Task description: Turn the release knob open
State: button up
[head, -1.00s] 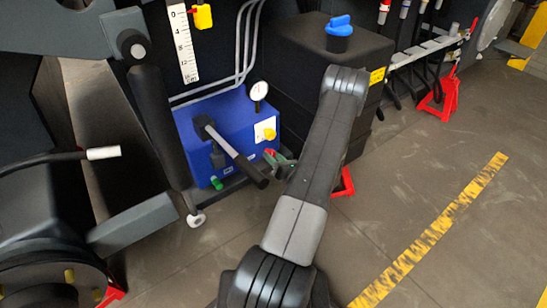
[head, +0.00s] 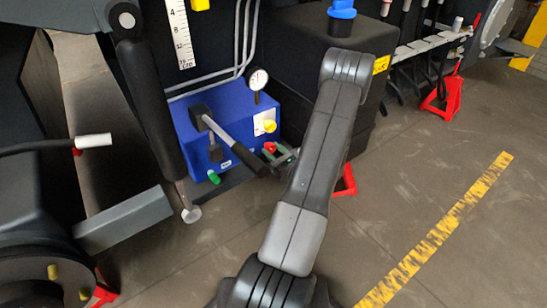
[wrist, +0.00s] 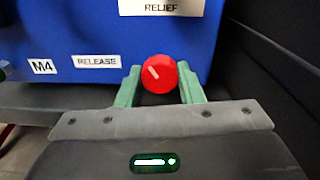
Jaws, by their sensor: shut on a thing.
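The red release knob (wrist: 158,74) is round with a pale pointer line tilted toward upper left. It sits low at the front of the blue pump unit (wrist: 100,25), right of a "RELEASE" label (wrist: 97,62). My gripper (wrist: 160,86) has its green fingers on either side of the knob and is shut on it. In the head view the knob (head: 270,147) shows at the unit's lower right corner, with my gripper (head: 280,154) partly hidden behind my arm. The knob's stem is hidden.
A pump lever (head: 235,146) juts from the blue unit, close left of my gripper. A black tank (head: 315,65) stands behind my arm. Open floor lies to the right.

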jog(key=n+b, duration=0.4)
jog(key=b, duration=0.1)
jog(key=shift+f+n, duration=0.3)
jog(key=n+b, duration=0.2)
jog(key=shift+n+b, duration=0.3)
jog(key=shift+b, duration=0.05)
jog(key=n, duration=0.1)
jog(key=n+b, duration=0.1)
jog(key=shift+r+n+h, duration=0.2)
jog(key=shift+n+h, duration=0.1)
jog(key=n, duration=0.2)
jog(key=shift+n, duration=0.3)
jog(key=n, duration=0.3)
jog(key=shift+s+a+n, duration=0.1)
jog(key=shift+n, duration=0.2)
jog(key=n, duration=0.4)
jog(key=shift+t, duration=0.3)
jog(key=n, duration=0.4)
jog(key=shift+n, duration=2.3)
